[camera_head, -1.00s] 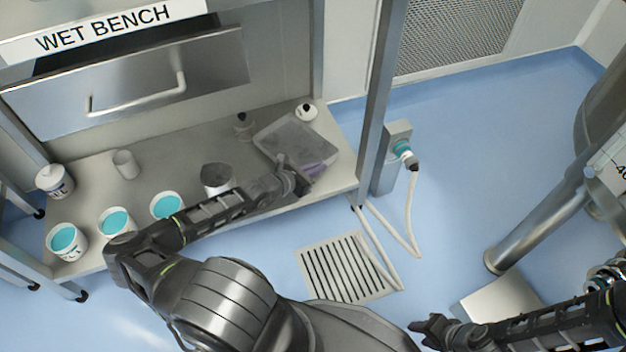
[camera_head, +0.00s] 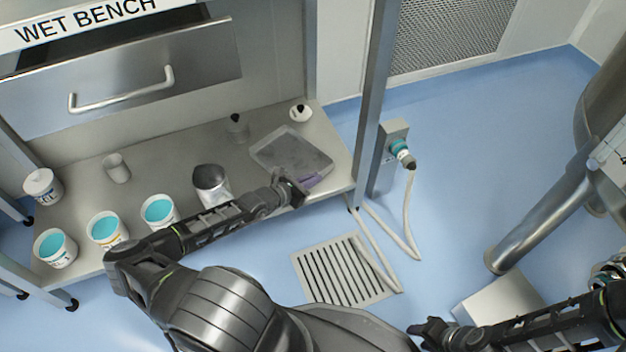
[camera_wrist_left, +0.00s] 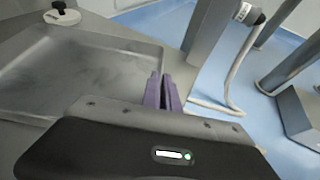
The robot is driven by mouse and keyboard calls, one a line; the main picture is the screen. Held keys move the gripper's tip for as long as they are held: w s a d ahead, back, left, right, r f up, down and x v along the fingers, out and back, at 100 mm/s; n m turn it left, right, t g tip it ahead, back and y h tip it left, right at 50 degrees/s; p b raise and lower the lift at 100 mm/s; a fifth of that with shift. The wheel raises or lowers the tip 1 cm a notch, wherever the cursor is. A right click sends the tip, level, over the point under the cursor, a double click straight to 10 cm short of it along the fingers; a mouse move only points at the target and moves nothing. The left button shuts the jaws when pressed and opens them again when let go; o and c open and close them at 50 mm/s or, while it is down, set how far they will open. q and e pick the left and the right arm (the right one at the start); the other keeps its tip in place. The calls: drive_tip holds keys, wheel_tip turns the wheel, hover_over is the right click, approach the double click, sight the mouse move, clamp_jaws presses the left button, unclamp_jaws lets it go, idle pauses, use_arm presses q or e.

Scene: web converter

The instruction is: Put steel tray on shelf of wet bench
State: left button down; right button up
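The steel tray (camera_head: 290,150) is a shallow grey rectangular pan. It lies roughly level at the right end of the wet bench's shelf (camera_head: 140,200). In the left wrist view the tray (camera_wrist_left: 85,65) fills the left side. My left gripper (camera_head: 312,181) is at the tray's near edge. Its purple fingers (camera_wrist_left: 161,90) are close together at the tray's rim and look shut on it. Whether the tray's underside fully touches the shelf is hard to tell. My right gripper (camera_head: 428,328) is at the lower right, away from the bench, and its finger opening is unclear.
A round white item (camera_head: 300,113) is behind the tray. A bench post (camera_head: 370,100) rises to the right.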

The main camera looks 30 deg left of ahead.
use_arm(q)
drive_tip(key=shift+f, duration=0.1)
drive_tip(key=c, duration=1.6)
unclamp_jaws()
drive_tip(key=shift+s+a+r, duration=0.1)
drive_tip(key=shift+s+r, duration=0.15)
drive_tip(key=shift+r, duration=0.05)
drive_tip(key=p+v, duration=0.4)
drive_tip(key=v, duration=0.7)
drive_tip(key=shift+s+p, duration=0.25)
drive_tip(key=shift+p, duration=0.05)
